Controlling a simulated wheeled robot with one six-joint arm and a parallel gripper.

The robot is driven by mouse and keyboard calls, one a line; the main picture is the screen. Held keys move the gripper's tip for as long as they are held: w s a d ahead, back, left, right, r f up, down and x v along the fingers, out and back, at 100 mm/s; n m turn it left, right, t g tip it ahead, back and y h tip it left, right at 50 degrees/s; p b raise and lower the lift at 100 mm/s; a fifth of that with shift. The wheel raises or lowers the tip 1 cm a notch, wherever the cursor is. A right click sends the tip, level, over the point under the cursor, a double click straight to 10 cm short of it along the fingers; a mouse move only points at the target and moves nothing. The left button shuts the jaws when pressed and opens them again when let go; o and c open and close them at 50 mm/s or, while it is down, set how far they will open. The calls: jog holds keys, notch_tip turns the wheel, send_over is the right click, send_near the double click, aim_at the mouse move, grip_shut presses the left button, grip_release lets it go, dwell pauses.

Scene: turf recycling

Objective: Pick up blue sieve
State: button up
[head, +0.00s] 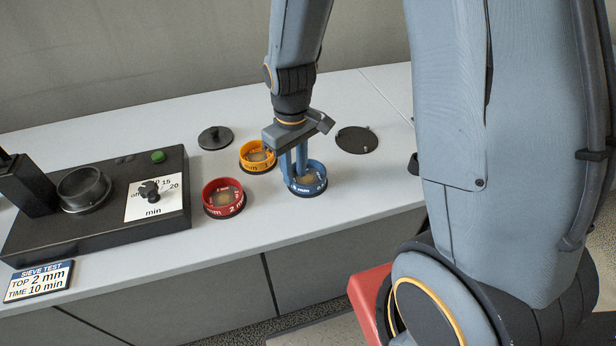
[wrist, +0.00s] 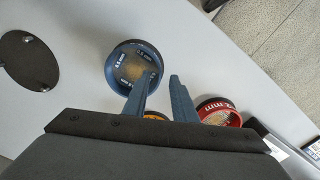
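The blue sieve (head: 309,188) stands upright on the white table, right of the red and orange sieves. In the wrist view the blue sieve (wrist: 129,64) is left of centre, with a tan mesh and white lettering on its wall. My gripper (head: 293,170) points down at its left side. In the wrist view my gripper (wrist: 163,78) is open, with a gap between the fingers. One fingertip overlaps the sieve's inside and the other is just outside its rim. I cannot tell whether either finger touches the wall.
A red sieve (head: 224,210) and an orange sieve (head: 246,167) stand close by on the left. A black lid with a knob (head: 215,138) and a flat black disc (head: 356,140) lie behind. A black shaker machine (head: 100,235) and a sign (head: 39,282) are farther left.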

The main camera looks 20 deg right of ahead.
jog(key=shift+f, duration=1.45)
grip_shut()
jog(key=shift+r, duration=0.15)
